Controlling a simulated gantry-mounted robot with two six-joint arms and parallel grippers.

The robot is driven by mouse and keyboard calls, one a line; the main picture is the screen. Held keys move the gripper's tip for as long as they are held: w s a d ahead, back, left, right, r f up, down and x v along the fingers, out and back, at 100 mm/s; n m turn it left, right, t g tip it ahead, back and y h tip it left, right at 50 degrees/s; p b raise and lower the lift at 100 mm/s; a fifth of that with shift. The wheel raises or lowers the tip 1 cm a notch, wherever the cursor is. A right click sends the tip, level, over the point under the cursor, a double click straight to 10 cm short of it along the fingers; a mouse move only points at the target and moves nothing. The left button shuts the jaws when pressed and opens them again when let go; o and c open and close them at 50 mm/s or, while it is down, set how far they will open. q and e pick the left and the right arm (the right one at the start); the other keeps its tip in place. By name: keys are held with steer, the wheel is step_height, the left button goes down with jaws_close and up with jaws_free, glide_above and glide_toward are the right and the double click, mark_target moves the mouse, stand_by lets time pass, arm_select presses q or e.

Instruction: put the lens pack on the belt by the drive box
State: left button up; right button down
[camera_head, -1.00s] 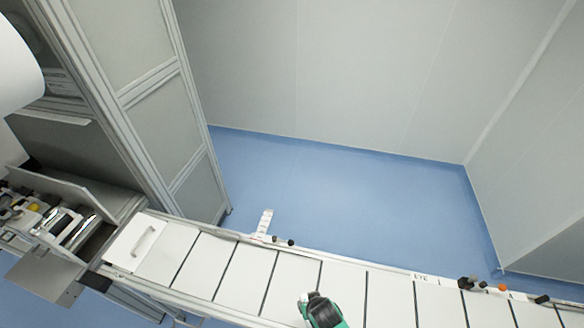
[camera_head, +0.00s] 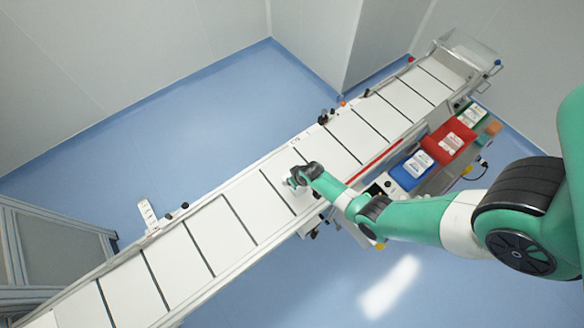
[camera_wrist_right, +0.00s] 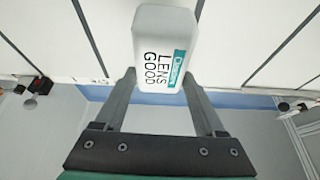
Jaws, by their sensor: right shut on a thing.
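My right gripper (camera_head: 290,183) is over the white belt (camera_head: 222,232) near its middle. In the right wrist view, the gripper (camera_wrist_right: 160,85) is shut on a white lens pack (camera_wrist_right: 160,45) with a teal label and the words "LENS GOOD". The pack's far end sticks out past the fingertips, with belt surface behind it. In the head view the pack is too small and pale to make out surely. A grey box with dark knobs (camera_head: 380,188) stands beside the belt's near side; I cannot tell if it is the drive box. My left gripper is not in view.
Blue (camera_head: 413,166) and red (camera_head: 449,140) trays holding white packs sit beside the belt at the right. A clear guard (camera_head: 468,47) covers the belt's far end. Small sensors (camera_head: 323,117) line the far rail. The belt left of my gripper is bare.

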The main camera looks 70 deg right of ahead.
mark_target(300, 189)
steer(key=shift+f+b, duration=3.05)
steer(key=shift+f, duration=0.3)
steer(key=shift+f+b, duration=0.6)
jaws_free()
steer(key=p+v, duration=0.7)
steer(key=v, duration=0.3)
steer(key=shift+r+p, duration=0.3)
steer(key=shift+r, duration=0.15)
steer(key=shift+s+a+r+p, duration=0.15)
steer(key=shift+s+r+p, duration=0.1)
steer(key=shift+r+p, duration=0.15)
steer(key=shift+f, duration=0.1)
